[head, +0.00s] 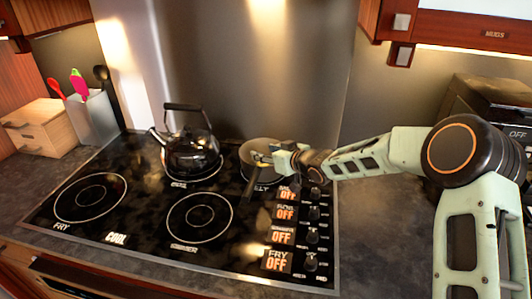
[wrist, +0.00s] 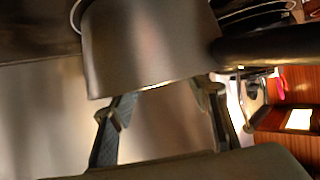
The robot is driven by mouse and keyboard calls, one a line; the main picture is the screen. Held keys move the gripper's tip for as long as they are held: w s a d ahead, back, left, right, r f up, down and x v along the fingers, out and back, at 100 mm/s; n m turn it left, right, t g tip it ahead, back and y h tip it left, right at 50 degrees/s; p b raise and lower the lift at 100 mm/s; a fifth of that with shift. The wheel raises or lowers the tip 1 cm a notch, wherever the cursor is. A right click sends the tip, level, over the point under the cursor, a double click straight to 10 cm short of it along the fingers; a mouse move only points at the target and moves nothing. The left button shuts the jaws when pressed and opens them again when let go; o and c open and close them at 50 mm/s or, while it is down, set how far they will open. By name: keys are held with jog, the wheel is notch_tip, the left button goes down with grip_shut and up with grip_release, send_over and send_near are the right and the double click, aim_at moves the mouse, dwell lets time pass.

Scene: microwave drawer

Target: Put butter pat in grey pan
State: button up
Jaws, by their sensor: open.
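The grey pan (head: 257,147) sits on the back right burner in the head view, with its dark handle (head: 248,188) pointing to the front. In the wrist view the pan's grey side (wrist: 150,45) fills the upper middle, and the handle (wrist: 265,45) runs off to the right. My gripper (head: 272,155) is at the right part of the pan, over its rim. In the wrist view its two fingers (wrist: 170,97) are spread apart just below the pan's edge. I cannot make out the butter pat clearly; a thin bright sliver shows at the pan's edge between the fingers.
A black kettle (head: 190,152) stands on the back left burner. The front burners (head: 198,217) are bare. Knobs (head: 312,235) with OFF labels line the stove's right side. A utensil holder (head: 92,117) and a wooden box (head: 42,126) stand at the left.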

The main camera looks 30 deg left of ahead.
dwell(0.5)
notch_tip(320, 180, up, 7)
jog(key=p, duration=0.5)
jog(key=shift+p, duration=0.35)
